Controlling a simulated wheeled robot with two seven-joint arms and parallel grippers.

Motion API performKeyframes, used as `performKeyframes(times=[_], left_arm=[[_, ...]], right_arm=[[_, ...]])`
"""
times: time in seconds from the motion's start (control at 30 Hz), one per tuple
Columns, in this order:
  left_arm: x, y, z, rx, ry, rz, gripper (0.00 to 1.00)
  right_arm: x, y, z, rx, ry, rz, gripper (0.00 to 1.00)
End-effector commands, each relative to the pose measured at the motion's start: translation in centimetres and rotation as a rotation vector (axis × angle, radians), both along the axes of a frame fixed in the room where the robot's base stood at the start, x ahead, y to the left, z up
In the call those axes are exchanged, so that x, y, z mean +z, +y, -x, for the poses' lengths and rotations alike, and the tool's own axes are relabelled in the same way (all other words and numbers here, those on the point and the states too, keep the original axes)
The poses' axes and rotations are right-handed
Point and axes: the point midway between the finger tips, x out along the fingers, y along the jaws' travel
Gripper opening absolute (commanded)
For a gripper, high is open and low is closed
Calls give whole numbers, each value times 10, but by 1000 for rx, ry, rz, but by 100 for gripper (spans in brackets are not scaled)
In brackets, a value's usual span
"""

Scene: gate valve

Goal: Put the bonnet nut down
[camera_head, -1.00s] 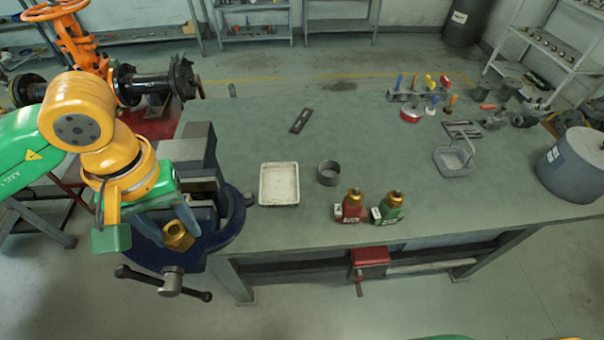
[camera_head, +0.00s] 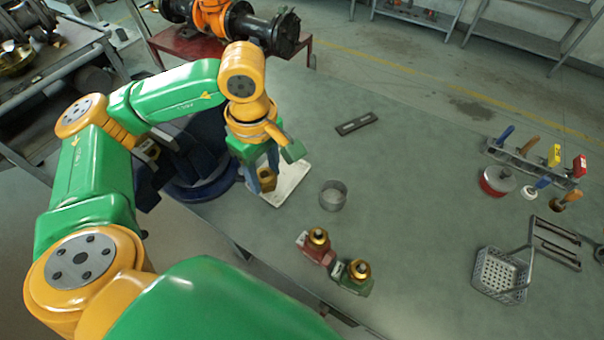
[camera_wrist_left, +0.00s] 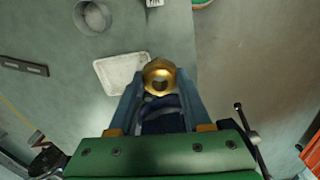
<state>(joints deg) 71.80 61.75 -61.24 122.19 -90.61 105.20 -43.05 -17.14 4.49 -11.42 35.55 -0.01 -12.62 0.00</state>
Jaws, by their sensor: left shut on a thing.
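The brass bonnet nut (camera_head: 267,180) is between the fingers of my left gripper (camera_head: 262,177), which is shut on it. In the head view it is seen against the near left part of the white tray (camera_head: 290,182), and its height above the tray is hard to tell. In the left wrist view the nut (camera_wrist_left: 159,75) sits between the blue fingertips, its bore facing the camera, with the white tray (camera_wrist_left: 112,72) behind and to the left. My right gripper is not in view.
A blue vise (camera_head: 205,185) stands left of the tray.

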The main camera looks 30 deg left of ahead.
Motion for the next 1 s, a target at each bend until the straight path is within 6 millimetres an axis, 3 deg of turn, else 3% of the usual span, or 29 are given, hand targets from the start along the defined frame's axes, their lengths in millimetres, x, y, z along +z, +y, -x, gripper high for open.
performKeyframes(times=[0.2, 0.4, 0.53, 0.67, 0.8, 0.9, 1.0], left_arm=[[-38, 46, 11, 651, -1, -9, 0], [-52, 81, 20, 1078, -9, -10, 0], [-56, 85, 12, 1169, -9, -1, 0], [-73, 73, -24, 1170, -7, 5, 0], [-101, 59, -69, 1168, -8, 1, 0], [-136, 54, -89, 1168, -9, -1, 0], [-150, 51, -103, 1167, -10, -3, 0]], right_arm=[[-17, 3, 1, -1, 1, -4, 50], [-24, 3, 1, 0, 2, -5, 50], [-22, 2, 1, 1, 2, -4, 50], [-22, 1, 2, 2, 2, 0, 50], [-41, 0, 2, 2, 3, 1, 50], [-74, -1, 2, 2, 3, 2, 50], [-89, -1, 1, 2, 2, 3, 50]])
